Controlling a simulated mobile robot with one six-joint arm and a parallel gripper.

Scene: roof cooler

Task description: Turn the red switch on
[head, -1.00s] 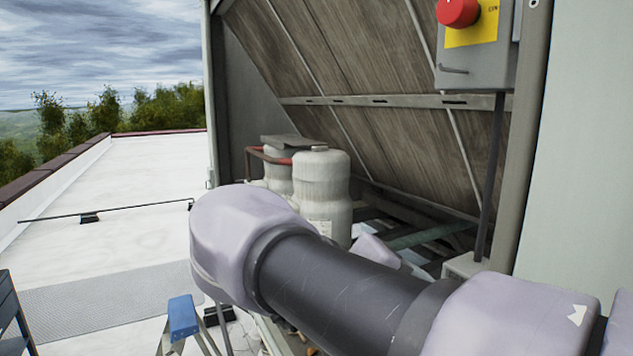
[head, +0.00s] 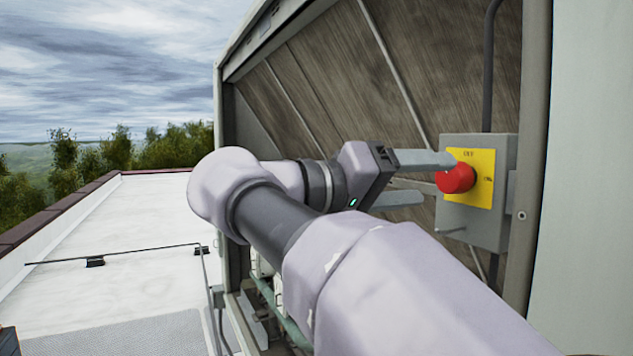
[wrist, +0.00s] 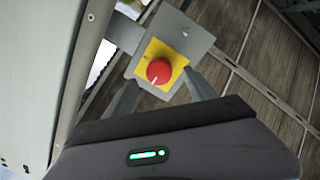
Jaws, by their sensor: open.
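The red switch (head: 456,179) is a round red knob on a yellow plate (head: 484,166), mounted on a grey box (head: 503,219) at the right of the head view. The plate has OFF at the top and ON at the right. In the wrist view the red switch (wrist: 159,71) shows a pale mark pointing down and left. My gripper (head: 437,177) is open and points at the knob, its upper finger close to the knob's upper left. In the wrist view the two fingers of my gripper (wrist: 163,90) lie on either side below the knob. I cannot tell whether they touch it.
A wood-textured slanted panel (head: 330,90) stands behind the box, within a grey metal frame. A pale wall (head: 590,150) borders the box on the right. A thin rail (head: 120,254) runs over the white roof (head: 130,225) at left, which is otherwise mostly clear.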

